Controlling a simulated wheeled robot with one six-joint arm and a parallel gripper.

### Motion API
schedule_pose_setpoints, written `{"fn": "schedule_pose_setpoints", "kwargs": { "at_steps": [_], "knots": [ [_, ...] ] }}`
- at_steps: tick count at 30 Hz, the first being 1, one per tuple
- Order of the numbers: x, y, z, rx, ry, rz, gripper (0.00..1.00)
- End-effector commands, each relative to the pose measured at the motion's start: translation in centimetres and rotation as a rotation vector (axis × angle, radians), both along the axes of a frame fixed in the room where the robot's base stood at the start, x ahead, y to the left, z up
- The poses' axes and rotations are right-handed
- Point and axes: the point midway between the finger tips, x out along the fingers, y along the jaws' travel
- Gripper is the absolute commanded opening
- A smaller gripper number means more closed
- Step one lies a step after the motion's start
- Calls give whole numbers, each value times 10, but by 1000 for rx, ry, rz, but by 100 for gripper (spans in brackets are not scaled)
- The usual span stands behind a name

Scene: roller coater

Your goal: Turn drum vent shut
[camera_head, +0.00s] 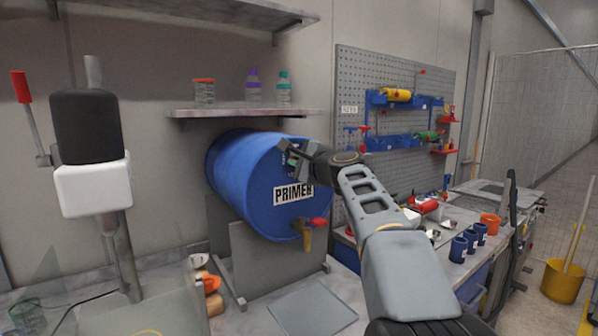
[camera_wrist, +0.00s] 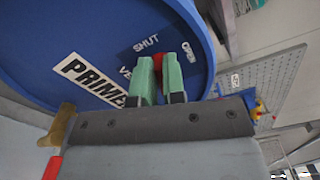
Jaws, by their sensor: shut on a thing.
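The blue drum (camera_head: 240,185) marked PRIMER lies on its side in a grey cradle, its flat face toward the room. My gripper (camera_head: 293,158) is at the upper part of that face. In the wrist view, the green fingers of my gripper (camera_wrist: 158,72) are close together at the drum face (camera_wrist: 90,35), shut on the vent, which they mostly hide.
A tap (camera_head: 308,231) with a red handle sticks out low on the drum face, below my arm. A shelf (camera_head: 245,112) with jars and bottles is above the drum. A pegboard (camera_head: 390,120) with tools stands right. Blue cups (camera_head: 459,248) are on the right bench.

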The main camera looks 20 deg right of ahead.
Motion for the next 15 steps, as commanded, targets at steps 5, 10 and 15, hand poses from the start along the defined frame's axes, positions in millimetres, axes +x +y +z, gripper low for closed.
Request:
{"fn": "schedule_pose_setpoints", "kwargs": {
  "at_steps": [5,10,15],
  "knots": [
    [0,1,-6,-132,-27,0,0],
    [0,1,-7,-230,-45,1,0],
    [0,1,-6,-296,-58,2,0]
  ]
}}
